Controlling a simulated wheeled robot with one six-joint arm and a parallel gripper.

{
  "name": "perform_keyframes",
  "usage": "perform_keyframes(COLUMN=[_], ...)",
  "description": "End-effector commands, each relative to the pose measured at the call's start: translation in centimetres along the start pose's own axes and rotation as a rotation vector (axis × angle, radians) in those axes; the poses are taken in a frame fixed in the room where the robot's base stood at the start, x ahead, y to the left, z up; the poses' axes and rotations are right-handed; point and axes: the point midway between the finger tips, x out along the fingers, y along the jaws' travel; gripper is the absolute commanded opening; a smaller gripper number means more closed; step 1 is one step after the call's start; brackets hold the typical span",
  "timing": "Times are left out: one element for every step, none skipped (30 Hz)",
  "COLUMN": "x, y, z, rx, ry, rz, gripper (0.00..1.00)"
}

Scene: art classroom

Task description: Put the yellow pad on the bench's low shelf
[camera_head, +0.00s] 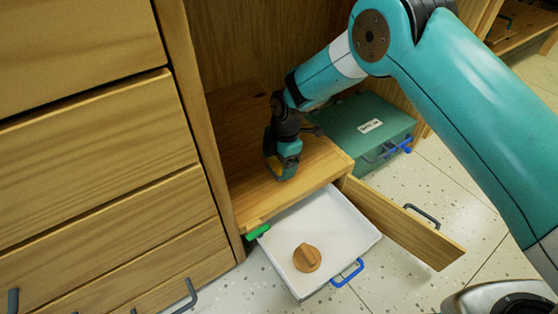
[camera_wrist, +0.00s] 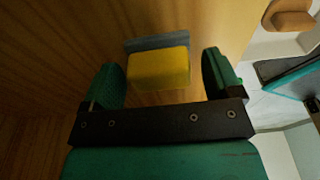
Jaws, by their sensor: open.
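The yellow pad (camera_wrist: 158,70), with a blue-grey strip along its far side, is in the wrist view between my gripper's fingers. My gripper (camera_wrist: 161,76) is open, one finger on each side of the pad, with gaps showing between pad and fingers. In the head view my gripper (camera_head: 282,168) points down at the low wooden shelf (camera_head: 315,165) inside the bench. A small patch of yellow shows at its fingers there; the rest of the pad is hidden. I cannot tell whether the pad rests on the wood.
A white drawer (camera_head: 330,225) stands out below the shelf, holding a wooden knob-like piece (camera_head: 306,257). A wooden door (camera_head: 400,225) is open to its right. A green case (camera_head: 350,125) is behind. Wooden drawers (camera_head: 110,220) close off the left.

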Motion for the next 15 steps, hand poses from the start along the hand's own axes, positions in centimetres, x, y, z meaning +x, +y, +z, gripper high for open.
perform_keyframes(x=[0.0,-0.1,-0.2,-0.3,-0.6,-1.0,-1.4,-1.8,-2.4,-2.9,-3.5,-4.3,-4.9,-5.6,-6.6], y=[0.0,0.0,0.0,0.0,0.0,0.0,0.0,0.0,0.0,0.0,0.0,0.0,0.0,0.0,0.0], z=[0.0,0.0,0.0,-0.1,-0.1,-0.1,-0.1,-0.1,-0.1,-0.1,-0.1,-0.1,-0.1,-0.1,-0.1], rx=[0.0,0.0,0.0,0.0,0.0,0.0,0.0,0.0,0.001,0.001,0.001,0.001,0.001,0.001,0.001], ry=[0.0,0.0,0.0,0.0,0.0,0.0,0.0,0.0,0.0,0.0,0.0,0.0,0.0,0.0,0.0], rz=[0.0,0.0,0.0,0.0,0.0,0.001,0.001,0.001,0.001,0.001,0.001,0.001,0.001,0.001,0.002], gripper=[0.84,0.84,0.84,0.84,0.84,0.84,0.84,0.84,0.84,0.84,0.84,0.84,0.84,0.84,0.84])
